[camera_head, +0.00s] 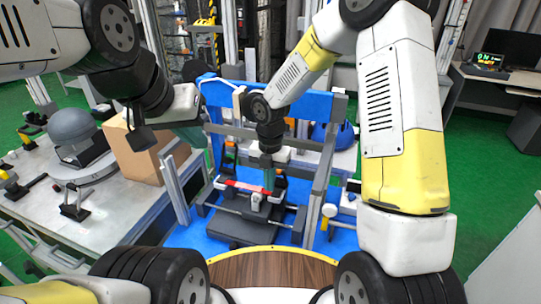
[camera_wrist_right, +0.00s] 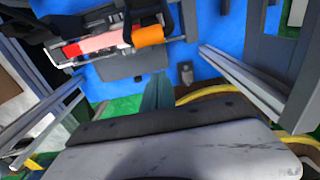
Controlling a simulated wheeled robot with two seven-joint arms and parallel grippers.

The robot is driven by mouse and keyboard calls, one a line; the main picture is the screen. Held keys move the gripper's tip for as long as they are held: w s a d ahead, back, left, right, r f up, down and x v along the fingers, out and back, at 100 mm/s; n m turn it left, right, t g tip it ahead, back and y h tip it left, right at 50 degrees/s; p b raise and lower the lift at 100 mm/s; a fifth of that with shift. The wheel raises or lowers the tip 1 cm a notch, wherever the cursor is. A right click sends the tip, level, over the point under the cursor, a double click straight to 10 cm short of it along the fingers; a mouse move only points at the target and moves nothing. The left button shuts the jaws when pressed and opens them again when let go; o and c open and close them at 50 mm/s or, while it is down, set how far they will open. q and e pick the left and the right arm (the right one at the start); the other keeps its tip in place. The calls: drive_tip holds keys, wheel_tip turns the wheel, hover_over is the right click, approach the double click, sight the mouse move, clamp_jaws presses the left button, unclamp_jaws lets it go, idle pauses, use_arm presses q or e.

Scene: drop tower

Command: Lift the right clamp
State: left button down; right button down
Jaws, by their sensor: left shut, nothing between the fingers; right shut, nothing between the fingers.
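A red and pale pink bar (camera_head: 238,185) lies across the dark test fixture (camera_head: 240,230) inside the drop tower. Black clamp parts with orange stand by it, one at the left (camera_head: 230,157) and one at the right (camera_head: 280,182), partly behind my right gripper. My right gripper (camera_head: 268,178) is shut and empty, its teal fingers pointing down near the bar's right end. In the right wrist view the shut fingers (camera_wrist_right: 157,92) are apart from the bar (camera_wrist_right: 110,43) and its orange end (camera_wrist_right: 148,35). My left gripper (camera_head: 192,137) is shut and empty, left of the tower.
Grey tower posts (camera_head: 322,185) flank the fixture, with a blue crossbeam (camera_head: 300,104) behind. A worktable (camera_head: 110,205) at left holds a cardboard box (camera_head: 135,155) and a grey dome device (camera_head: 75,135). Green floor (camera_head: 490,180) is open at right.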

drive_tip(key=shift+w+d+r, duration=0.2)
drive_tip(key=shift+w, duration=0.4)
drive_tip(key=shift+w+d+r, duration=0.15)
drive_tip(key=shift+w+d, duration=0.05)
drive_tip(key=shift+w, duration=0.4)
drive_tip(key=shift+w+d+r, duration=0.2)
drive_tip(key=shift+w, duration=0.4)
drive_tip(key=w, duration=0.1)
drive_tip(key=w+d+r, duration=0.1)
drive_tip(key=w, duration=0.1)
drive_tip(key=w+r, duration=0.1)
drive_tip(key=shift+w+d, duration=0.2)
drive_tip(key=shift+w, duration=0.05)
